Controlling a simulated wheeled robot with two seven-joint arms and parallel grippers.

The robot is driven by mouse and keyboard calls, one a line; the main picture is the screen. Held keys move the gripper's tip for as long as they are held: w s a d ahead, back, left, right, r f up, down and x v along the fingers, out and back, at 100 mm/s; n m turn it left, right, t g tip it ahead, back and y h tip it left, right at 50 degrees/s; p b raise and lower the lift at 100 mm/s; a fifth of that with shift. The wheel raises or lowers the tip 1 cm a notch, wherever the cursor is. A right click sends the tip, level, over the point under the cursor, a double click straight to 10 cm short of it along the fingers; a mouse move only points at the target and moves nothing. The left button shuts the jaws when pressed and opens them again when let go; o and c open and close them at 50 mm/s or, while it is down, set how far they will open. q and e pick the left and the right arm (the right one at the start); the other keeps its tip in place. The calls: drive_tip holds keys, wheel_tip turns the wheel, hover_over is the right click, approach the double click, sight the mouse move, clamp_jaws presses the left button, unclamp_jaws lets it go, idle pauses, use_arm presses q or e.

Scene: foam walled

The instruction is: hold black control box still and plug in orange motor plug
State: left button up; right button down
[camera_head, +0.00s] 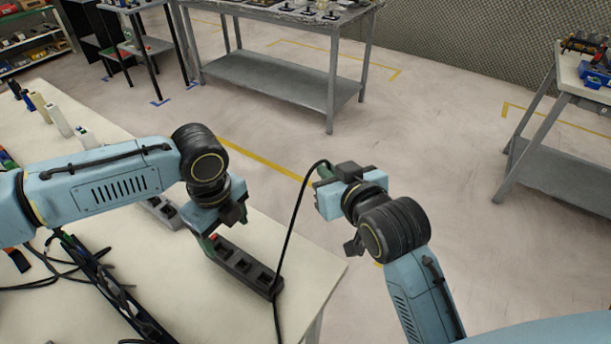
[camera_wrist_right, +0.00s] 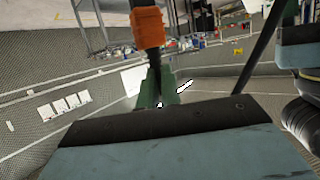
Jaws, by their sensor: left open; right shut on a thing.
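The black control box (camera_head: 245,268), a long block with several square recesses, lies near the right edge of the white table. My left gripper (camera_head: 208,243) is open at the box's far left end, with a green finger beside it; its other finger is mostly hidden, and contact is unclear. My right gripper (camera_head: 322,177) is beyond the table edge, above the floor. In the right wrist view its green fingers (camera_wrist_right: 157,92) are shut on the black stem of the orange motor plug (camera_wrist_right: 147,28). A black cable (camera_head: 292,220) runs from there down past the box's right end.
The white table (camera_head: 190,290) has loose black cables (camera_head: 60,265) at left and another dark block (camera_head: 163,212) behind my left arm. Several small upright items (camera_head: 60,120) line its far left edge. Grey workbenches (camera_head: 275,75) stand beyond open floor.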

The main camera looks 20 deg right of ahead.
sight(235, 258)
drive_tip(key=w+a+r+n+g+y, duration=0.1)
drive_tip(key=a+r+n+g+y, duration=0.4)
drive_tip(key=a+r+n+y, duration=0.5)
use_arm(q)
wheel_tip(235, 258, down, 12)
drive_tip(key=shift+w+f, duration=0.1)
use_arm(e)
drive_tip(key=s+a+f+n+g+y, duration=0.1)
drive_tip(key=s+a+f+n+g, duration=0.1)
drive_tip(key=n+g, duration=0.4)
drive_tip(key=s+a+f+n+g+y, duration=0.1)
drive_tip(key=s+a+f+n+g, duration=0.2)
drive_tip(key=g, duration=0.6)
wheel_tip(235, 258, down, 4)
drive_tip(key=s+n, duration=0.2)
drive_tip(key=n, duration=0.1)
drive_tip(key=shift+s+a+n, duration=0.3)
drive_tip(key=shift+a+n, duration=0.05)
drive_tip(key=shift+n, duration=0.05)
use_arm(q)
drive_tip(key=shift+c, duration=0.4)
